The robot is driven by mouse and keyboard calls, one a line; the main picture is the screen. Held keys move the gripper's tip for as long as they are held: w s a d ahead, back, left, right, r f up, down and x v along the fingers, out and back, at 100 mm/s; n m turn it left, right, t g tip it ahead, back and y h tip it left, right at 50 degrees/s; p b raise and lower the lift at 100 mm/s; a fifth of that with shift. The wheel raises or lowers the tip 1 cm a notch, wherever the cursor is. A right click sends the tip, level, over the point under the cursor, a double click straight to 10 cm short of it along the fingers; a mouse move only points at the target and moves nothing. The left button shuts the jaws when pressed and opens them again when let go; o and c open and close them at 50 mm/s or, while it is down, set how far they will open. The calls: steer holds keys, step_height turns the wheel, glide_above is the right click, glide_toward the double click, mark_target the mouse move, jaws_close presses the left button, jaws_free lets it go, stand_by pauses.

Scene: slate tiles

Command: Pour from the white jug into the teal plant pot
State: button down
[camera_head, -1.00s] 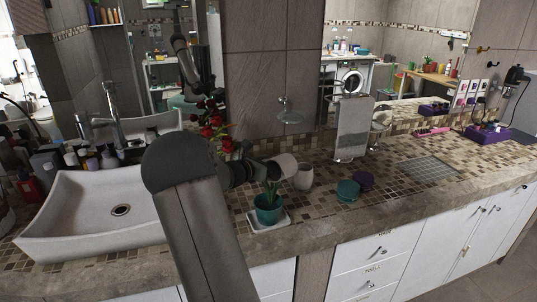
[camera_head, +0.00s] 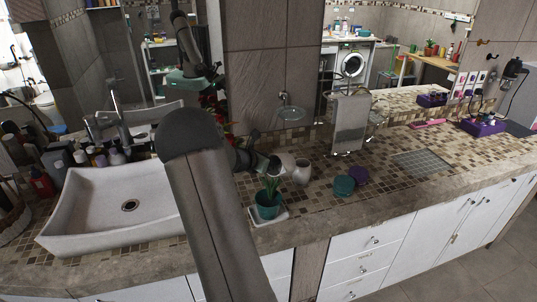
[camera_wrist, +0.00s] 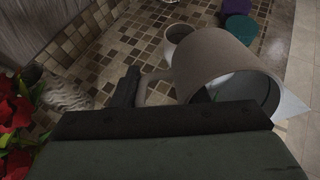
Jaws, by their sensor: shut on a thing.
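The white jug (camera_wrist: 215,60) looks grey-beige and shaded in the wrist view. It is tipped well over, with its open mouth toward the lower right and its handle toward my gripper (camera_wrist: 135,90). My gripper is shut on the handle; its dark body hides the lower part of the view. In the head view the jug (camera_head: 286,161) is beside my gripper (camera_head: 266,162), just above and behind the plant. The teal plant pot (camera_head: 268,206) stands upright with green leaves on a white saucer. I cannot tell whether anything flows from the jug.
A pale cup-like vessel (camera_head: 302,172) stands just right of the jug. A teal pot (camera_head: 344,186) and a purple pot (camera_head: 358,175) are further right. Red flowers (camera_wrist: 18,130) are close to the left of the wrist.

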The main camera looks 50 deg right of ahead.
steer(key=shift+r+y+p, duration=0.3)
steer(key=shift+r+p, duration=0.15)
steer(key=shift+p, duration=0.5)
step_height(320, 180, up, 2)
steer(key=y, duration=1.1)
steer(key=shift+y+b, duration=0.35)
steer(key=shift+y, duration=0.05)
